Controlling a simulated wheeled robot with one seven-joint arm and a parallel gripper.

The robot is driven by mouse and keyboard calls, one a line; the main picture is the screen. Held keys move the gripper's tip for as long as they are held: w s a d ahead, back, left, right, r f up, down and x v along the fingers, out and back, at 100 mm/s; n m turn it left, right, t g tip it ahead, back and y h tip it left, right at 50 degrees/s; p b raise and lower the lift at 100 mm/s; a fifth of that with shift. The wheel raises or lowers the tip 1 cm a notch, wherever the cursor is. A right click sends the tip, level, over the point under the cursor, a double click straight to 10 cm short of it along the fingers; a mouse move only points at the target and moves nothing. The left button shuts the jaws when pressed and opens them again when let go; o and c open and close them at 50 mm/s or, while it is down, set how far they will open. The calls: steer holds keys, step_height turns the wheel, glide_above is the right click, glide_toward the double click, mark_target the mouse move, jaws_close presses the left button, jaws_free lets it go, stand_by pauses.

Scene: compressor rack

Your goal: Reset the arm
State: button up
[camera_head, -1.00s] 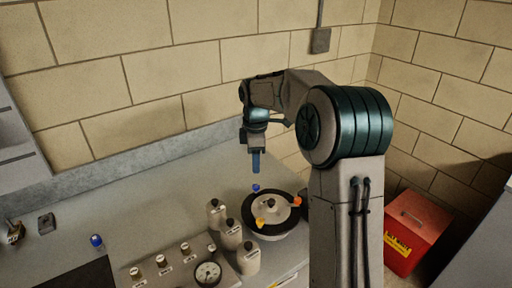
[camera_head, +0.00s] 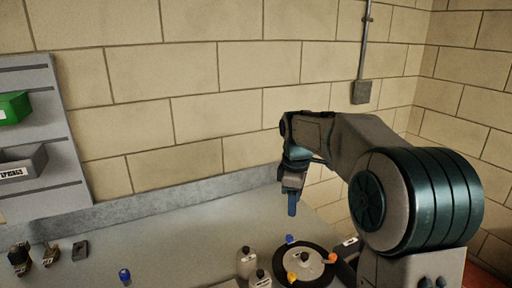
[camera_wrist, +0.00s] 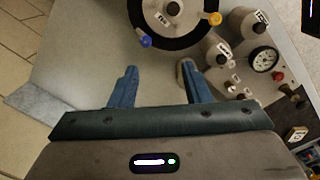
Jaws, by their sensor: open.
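My arm reaches in from the right in the head view. My gripper (camera_head: 292,204) points down above the counter, its blue fingers seen edge-on there. In the wrist view my gripper (camera_wrist: 158,82) shows two blue fingers spread apart with bare counter between them. It is open and holds nothing. A round black-rimmed device (camera_head: 303,271) with a pale centre and orange and blue knobs sits on the counter below the fingers; it also shows at the top of the wrist view (camera_wrist: 178,38).
A gauge panel (camera_wrist: 262,60) shows in the wrist view. A blue-capped item (camera_head: 125,277) and small tools (camera_head: 50,254) lie further left. Shelves with a green bin (camera_head: 12,108) hang on the left wall. The counter's middle is clear.

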steer(key=s+f+m+t, duration=0.1)
steer(key=s+f+m, duration=0.1)
steer(key=s+m, duration=0.5)
steer(key=s+d+f+m+t, duration=0.1)
steer(key=s+f+m, duration=0.2)
steer(key=s, duration=1.6)
steer(key=m, duration=0.3)
steer(key=shift+s+f+m+t, duration=0.2)
steer(key=shift+m+t, duration=0.1)
steer(key=shift+m, duration=0.1)
